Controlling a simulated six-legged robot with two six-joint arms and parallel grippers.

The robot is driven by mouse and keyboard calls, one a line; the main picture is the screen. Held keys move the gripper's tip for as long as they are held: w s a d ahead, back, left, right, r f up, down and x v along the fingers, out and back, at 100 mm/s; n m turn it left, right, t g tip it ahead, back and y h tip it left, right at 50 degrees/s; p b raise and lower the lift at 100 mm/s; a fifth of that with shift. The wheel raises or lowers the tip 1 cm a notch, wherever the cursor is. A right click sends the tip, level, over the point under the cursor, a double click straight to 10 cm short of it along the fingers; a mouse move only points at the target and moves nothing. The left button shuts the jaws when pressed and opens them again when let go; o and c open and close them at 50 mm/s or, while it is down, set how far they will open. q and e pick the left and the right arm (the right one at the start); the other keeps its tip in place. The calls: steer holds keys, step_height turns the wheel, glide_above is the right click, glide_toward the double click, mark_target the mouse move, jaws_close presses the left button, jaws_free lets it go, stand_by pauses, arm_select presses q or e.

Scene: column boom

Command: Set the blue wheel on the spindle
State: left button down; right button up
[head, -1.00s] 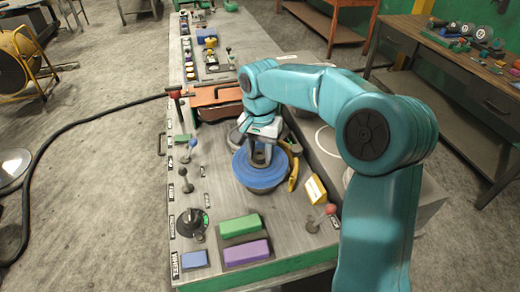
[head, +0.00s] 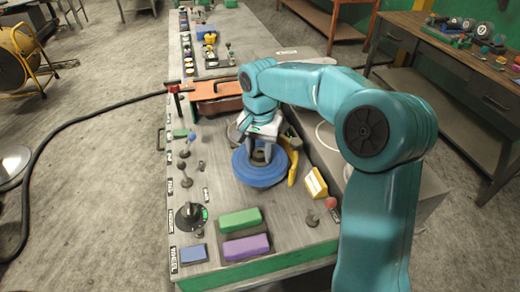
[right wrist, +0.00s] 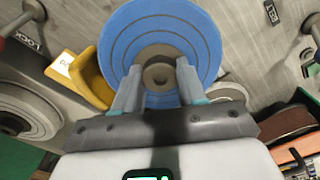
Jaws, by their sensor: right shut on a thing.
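My right gripper (head: 260,158) is shut on the hub of the blue wheel (head: 247,175), a broad disc with ring grooves, over the right part of the bench in the head view. In the right wrist view the two fingers (right wrist: 157,86) stand either side of the wheel's grey hub (right wrist: 157,72), and the blue disc (right wrist: 205,35) spreads beyond them. I cannot tell whether the wheel touches anything below. I cannot clearly make out the spindle; a dark round base with a knob (head: 190,215) stands at the bench's left side. My left gripper is not in view.
Green (head: 240,219) and purple (head: 246,246) blocks lie nearer. Levers (head: 183,172) line the left edge.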

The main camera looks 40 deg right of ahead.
steer(key=shift+s+a, duration=0.1)
steer(key=shift+s, duration=0.15)
steer(key=o, duration=1.3)
steer(key=shift+w+f, duration=0.1)
steer(key=shift+w, duration=0.1)
steer(key=shift+s, duration=0.15)
steer(key=shift+o, duration=2)
